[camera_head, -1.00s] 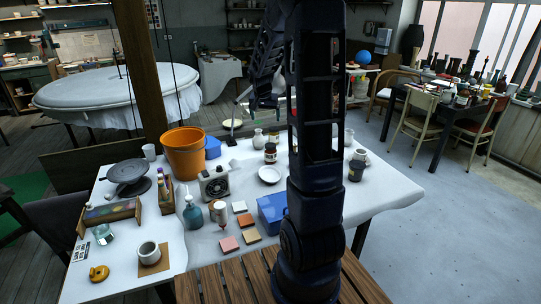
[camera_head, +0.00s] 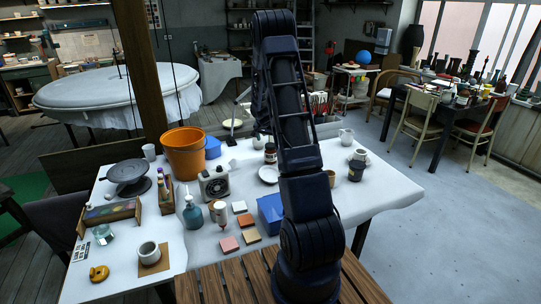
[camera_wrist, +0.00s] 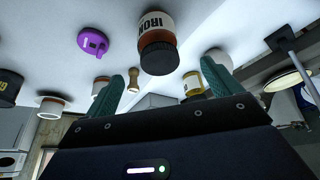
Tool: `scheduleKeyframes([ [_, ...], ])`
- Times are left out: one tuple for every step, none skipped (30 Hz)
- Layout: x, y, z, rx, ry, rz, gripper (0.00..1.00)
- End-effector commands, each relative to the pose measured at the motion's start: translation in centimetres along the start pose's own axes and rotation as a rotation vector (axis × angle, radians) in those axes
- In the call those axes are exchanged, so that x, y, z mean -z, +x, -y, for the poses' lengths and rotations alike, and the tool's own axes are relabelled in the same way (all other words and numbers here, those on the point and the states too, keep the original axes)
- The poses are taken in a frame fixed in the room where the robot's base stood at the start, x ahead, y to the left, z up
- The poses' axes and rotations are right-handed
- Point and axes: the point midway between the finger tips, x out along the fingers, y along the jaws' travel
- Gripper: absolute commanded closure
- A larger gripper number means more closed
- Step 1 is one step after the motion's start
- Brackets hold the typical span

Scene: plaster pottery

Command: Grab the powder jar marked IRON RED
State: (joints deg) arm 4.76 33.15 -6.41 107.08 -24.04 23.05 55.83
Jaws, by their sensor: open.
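A powder jar (camera_wrist: 158,42) with a dark ribbed lid and a pale label reading "IRON" is at the top middle of the wrist view. The rest of its label is out of sight. My gripper (camera_wrist: 170,72) is open and empty, its two green fingers spread wide below the jar in the picture. The jar appears ahead of the fingers, roughly in line with the gap, not between them. In the head view, a dark jar with a pale label (camera_head: 270,153) stands on the white table (camera_head: 400,192) beside my arm. Its lettering is too small to read there.
In the wrist view, a purple object (camera_wrist: 93,42) lies left of the jar, and another jar (camera_wrist: 192,84) is close to the right finger. A dark-labelled jar (camera_wrist: 9,88) is at the left edge. A white dish (camera_head: 268,174) is near the jar in the head view.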

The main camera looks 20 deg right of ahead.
Motion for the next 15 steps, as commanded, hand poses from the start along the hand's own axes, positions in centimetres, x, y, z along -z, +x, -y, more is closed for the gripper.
scheduleKeyframes([
  [0.0,0.4,0.0,-0.001,0.0,0.001,0.1],
  [0.0,0.7,0.0,-0.001,0.0,0.001,0.1],
  [-0.1,1.1,-0.1,-0.002,0.0,0.002,0.1],
  [-0.1,1.5,-0.1,-0.002,0.0,0.002,0.1],
  [-0.1,1.8,-0.1,-0.002,-0.001,0.002,0.1],
  [-0.1,2.4,-0.1,-0.002,-0.001,0.002,0.1],
  [-0.1,2.8,-0.1,-0.002,-0.002,0.002,0.1],
  [-0.1,3.3,-0.1,-0.002,-0.002,0.002,0.1],
  [-0.1,3.8,-0.1,-0.002,-0.001,0.002,0.1],
  [-0.1,4.2,-0.1,-0.002,0.0,0.002,0.1],
  [-0.1,4.5,-0.1,-0.002,0.0,0.002,0.1],
  [-0.1,4.9,-0.1,-0.002,-0.001,0.002,0.1],
  [-0.1,5.1,-0.1,-0.001,-0.001,0.002,0.1],
  [-0.1,5.3,0.0,-0.001,-0.001,0.002,0.1],
  [-0.1,5.4,0.0,-0.001,-0.002,0.001,0.1],
])
